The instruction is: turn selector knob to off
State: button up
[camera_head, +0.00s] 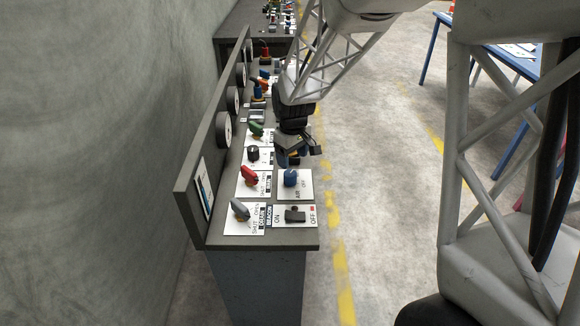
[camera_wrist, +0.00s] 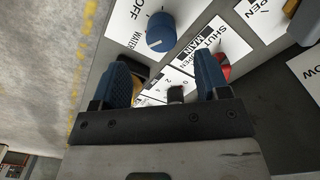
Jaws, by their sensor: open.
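The selector knob is a round blue knob (camera_head: 291,178) on a white plate near the front of the console. The words AIR and OFF show on its plate in the head view. In the wrist view the blue knob (camera_wrist: 160,32) is at the top, with OFF and WATER beside it and a pale mark on its lower edge. I cannot tell surely which word the mark faces. My gripper (camera_head: 285,160) is just beyond the knob, apart from it. In the wrist view my gripper (camera_wrist: 166,78) has its blue fingers spread wide with nothing held.
A red handle (camera_head: 250,175), a black knob (camera_head: 253,153), a grey handle (camera_head: 241,210) and an ON/OFF switch (camera_head: 295,215) sit close around. A black and yellow part is partly hidden by a finger. An upright panel (camera_head: 184,190) edges the left; open floor lies right.

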aim_at(290, 173)
jog(key=shift+w+a+f, duration=0.35)
jog(key=shift+w+f, duration=0.05)
jog(key=shift+f, duration=0.2)
jog(key=shift+f, duration=3.75)
jog(key=c, duration=0.9)
